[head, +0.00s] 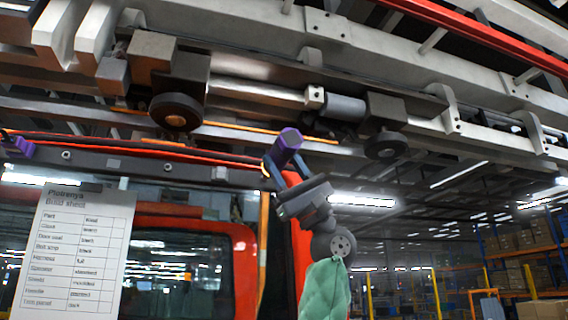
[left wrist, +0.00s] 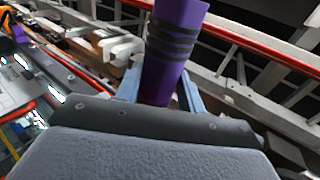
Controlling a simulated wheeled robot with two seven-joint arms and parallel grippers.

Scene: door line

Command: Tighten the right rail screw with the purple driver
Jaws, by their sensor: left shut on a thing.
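The purple driver (head: 289,139) is held upright-tilted in my left gripper (head: 276,165), below the overhead carrier. In the left wrist view, the driver (left wrist: 172,50) has dark bands around its handle and stands between the blue fingers of my left gripper (left wrist: 158,92). A dark rail (head: 140,165) runs across the top of the red door frame, left of the gripper. Small round fittings show along it, one near its right part (head: 167,167); I cannot tell which is the right rail screw. The driver's tip is hidden. My right gripper is not in view.
The metal carrier with a dark roller (head: 176,111) and a second roller (head: 385,145) hangs close above the driver. A build sheet (head: 75,245) hangs at the left. A red door (head: 190,225) stands below the rail. Open room and shelves lie to the right.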

